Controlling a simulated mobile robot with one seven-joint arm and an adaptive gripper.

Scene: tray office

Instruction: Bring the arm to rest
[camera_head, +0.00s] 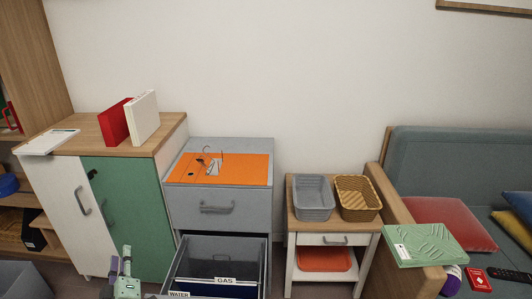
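The end of my arm, with what looks like my gripper (121,264), shows small at the bottom left edge, pale green and grey. It is in front of the green cabinet door and left of the open drawer. I see nothing held in it. Its fingers are too small and partly cut off by the frame edge to show whether they are open or shut. The rest of the arm is out of view.
A grey drawer cabinet (217,206) has its lower drawer (262,262) pulled out, with hanging files. A wood-topped cabinet (170,127) stands left. A small table (292,223) with two baskets and a sofa (440,165) stand right. An orange mat (250,168) bears small items.

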